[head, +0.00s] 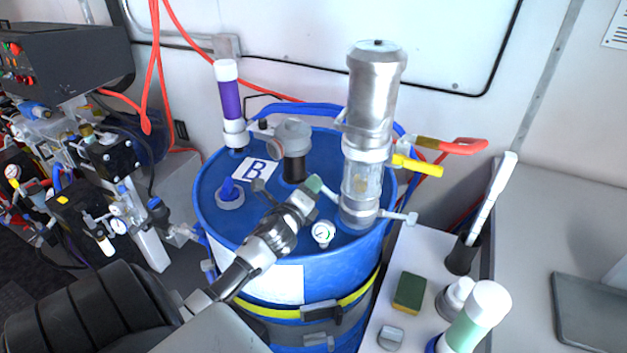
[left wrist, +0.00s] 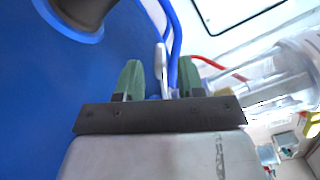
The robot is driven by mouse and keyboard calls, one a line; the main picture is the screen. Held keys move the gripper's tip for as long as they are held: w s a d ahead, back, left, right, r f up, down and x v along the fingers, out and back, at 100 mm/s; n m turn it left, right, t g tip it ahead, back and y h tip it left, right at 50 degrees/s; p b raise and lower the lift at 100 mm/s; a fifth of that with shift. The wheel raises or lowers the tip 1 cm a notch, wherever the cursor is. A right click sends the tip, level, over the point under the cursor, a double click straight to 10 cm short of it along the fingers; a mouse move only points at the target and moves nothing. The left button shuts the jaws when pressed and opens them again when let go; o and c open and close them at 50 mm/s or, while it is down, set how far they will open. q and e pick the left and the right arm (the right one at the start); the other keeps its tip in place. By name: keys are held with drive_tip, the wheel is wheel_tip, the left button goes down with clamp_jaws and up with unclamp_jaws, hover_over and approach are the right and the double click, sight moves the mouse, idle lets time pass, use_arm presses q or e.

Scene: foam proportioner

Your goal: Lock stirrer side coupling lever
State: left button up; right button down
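The blue drum (head: 230,215), marked B, carries a tall silver stirrer or pump unit (head: 374,95) with a clear lower section. A light grey lever (head: 326,193) sticks out from the left of that unit's base, and a similar lever (head: 400,217) sticks out on its right. My left gripper (head: 314,185) is over the drum lid at the left lever's end. In the left wrist view its two green fingers are apart (left wrist: 160,82), with a pale lever (left wrist: 161,60) between them. Whether either finger touches it I cannot tell. My right gripper is not in view.
A grey-topped black fitting (head: 293,150), a purple-and-white cylinder (head: 230,100) and a small gauge (head: 323,233) stand on the lid. A yellow handle (head: 417,165) juts from the unit's right. A sponge (head: 409,293) lies on the side shelf. Red hoses hang behind.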

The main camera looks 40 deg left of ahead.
use_arm(q)
drive_tip(key=shift+x, duration=1.15)
clamp_jaws()
